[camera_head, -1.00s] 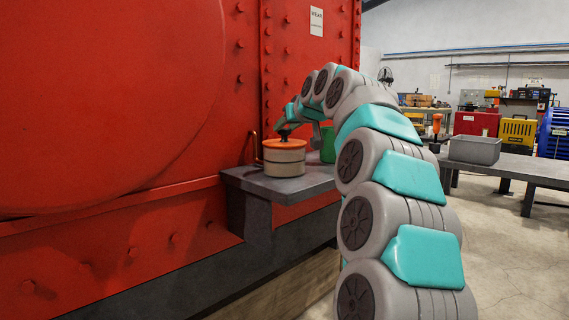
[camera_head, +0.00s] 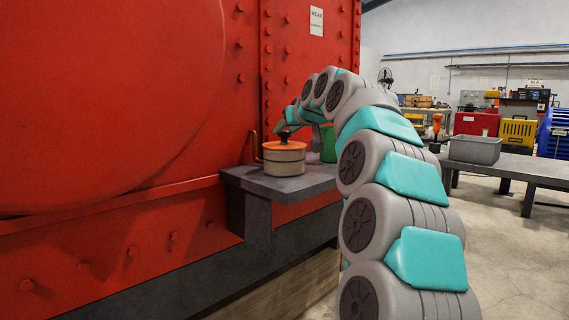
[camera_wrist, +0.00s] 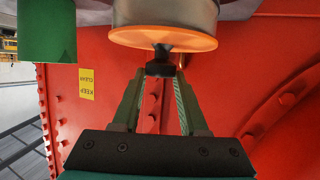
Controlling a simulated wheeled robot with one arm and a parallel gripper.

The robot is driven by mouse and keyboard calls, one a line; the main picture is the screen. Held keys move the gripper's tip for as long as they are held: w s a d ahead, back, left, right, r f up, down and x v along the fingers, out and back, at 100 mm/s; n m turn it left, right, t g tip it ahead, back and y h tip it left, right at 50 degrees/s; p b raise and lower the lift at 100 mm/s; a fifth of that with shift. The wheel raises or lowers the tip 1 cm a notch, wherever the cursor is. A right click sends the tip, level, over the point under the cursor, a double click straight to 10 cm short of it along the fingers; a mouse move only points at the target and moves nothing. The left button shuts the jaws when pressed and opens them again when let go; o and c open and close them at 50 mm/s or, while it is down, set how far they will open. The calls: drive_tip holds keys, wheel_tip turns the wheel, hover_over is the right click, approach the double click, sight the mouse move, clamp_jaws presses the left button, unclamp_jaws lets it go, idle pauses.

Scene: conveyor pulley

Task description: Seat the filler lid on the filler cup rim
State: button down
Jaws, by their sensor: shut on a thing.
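The filler cup (camera_head: 284,166) is a round grey-tan cup standing on a dark grey ledge (camera_head: 262,184) by the red machine wall. The orange filler lid (camera_head: 284,146) lies level over the cup's top; whether it touches the rim all round cannot be told. In the wrist view the cup (camera_wrist: 165,10) and the orange lid (camera_wrist: 165,38) show at the top. My gripper (camera_wrist: 160,72) is shut on the lid's black knob (camera_wrist: 160,68). In the head view the fingers are small and partly hidden by my arm.
A green container (camera_head: 328,146) stands on the ledge just right of the cup. A copper pipe (camera_head: 256,146) rises close on its left. The riveted red wall (camera_head: 110,100) is behind. A grey bin (camera_head: 474,150) sits on a bench (camera_head: 510,169) at right.

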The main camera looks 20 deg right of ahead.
drive_tip(key=shift+c, duration=1.8)
unclamp_jaws()
drive_tip(key=v, duration=0.7)
drive_tip(key=shift+s, duration=0.35)
drive_tip(key=shift+s+r, duration=0.1)
